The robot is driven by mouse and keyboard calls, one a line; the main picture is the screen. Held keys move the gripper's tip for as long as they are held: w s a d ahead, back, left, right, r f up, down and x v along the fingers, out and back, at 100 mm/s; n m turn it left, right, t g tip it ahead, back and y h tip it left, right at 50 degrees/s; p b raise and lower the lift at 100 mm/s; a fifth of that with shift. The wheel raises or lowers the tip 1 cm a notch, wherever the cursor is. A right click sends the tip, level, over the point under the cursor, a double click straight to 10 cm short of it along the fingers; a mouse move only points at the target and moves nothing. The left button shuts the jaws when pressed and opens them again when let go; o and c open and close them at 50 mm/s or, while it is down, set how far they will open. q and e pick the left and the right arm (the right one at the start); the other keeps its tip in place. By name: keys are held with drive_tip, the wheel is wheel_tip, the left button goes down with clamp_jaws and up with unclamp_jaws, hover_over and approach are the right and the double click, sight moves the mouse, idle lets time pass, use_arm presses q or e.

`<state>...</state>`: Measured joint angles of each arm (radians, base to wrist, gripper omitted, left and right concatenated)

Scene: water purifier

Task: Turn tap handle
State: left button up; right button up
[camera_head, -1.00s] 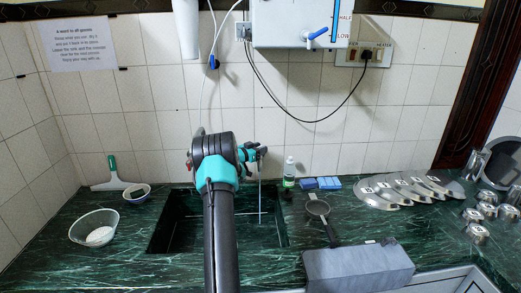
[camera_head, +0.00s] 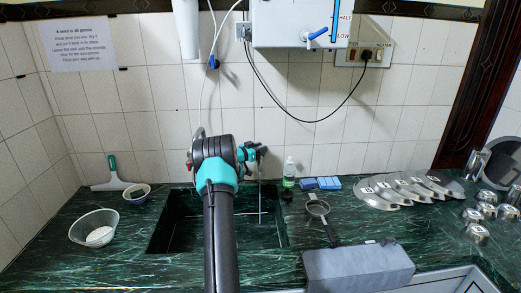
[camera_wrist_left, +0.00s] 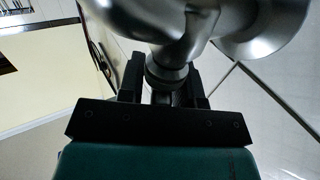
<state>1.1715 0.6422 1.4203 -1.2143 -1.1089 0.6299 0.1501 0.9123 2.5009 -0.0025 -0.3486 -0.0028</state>
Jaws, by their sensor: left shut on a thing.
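The metal tap (camera_wrist_left: 180,35) fills the upper middle of the left wrist view, shiny and rounded, with a wide flange at the upper right. My left gripper (camera_wrist_left: 163,88) has its two dark fingers on either side of a narrow metal part, the tap handle (camera_wrist_left: 166,74), and is shut on it. In the head view my left gripper (camera_head: 258,151) is at the back wall above the sink (camera_head: 180,220). The tap is mostly hidden there behind my arm and gripper. My right gripper is not in view.
A thin pale upright line hangs above the sink. A small bottle (camera_head: 289,172) and blue sponges (camera_head: 320,183) stand right of the sink, with a strainer (camera_head: 318,208) in front. A glass bowl (camera_head: 95,228) is at the left. A purifier (camera_head: 295,25) hangs above.

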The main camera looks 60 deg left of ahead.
use_arm(q)
drive_tip(key=shift+m+h, duration=0.3)
drive_tip(key=shift+h, duration=0.3)
drive_tip(key=o, duration=0.6)
drive_tip(key=shift+s, duration=0.1)
drive_tip(key=shift+s+d, duration=0.15)
drive_tip(key=shift+s, duration=1.1)
drive_tip(key=shift+s+d, duration=0.2)
drive_tip(key=shift+s, duration=1)
drive_tip(key=shift+s+d, duration=0.15)
drive_tip(key=shift+s, duration=1.1)
drive_tip(key=shift+o, duration=0.4)
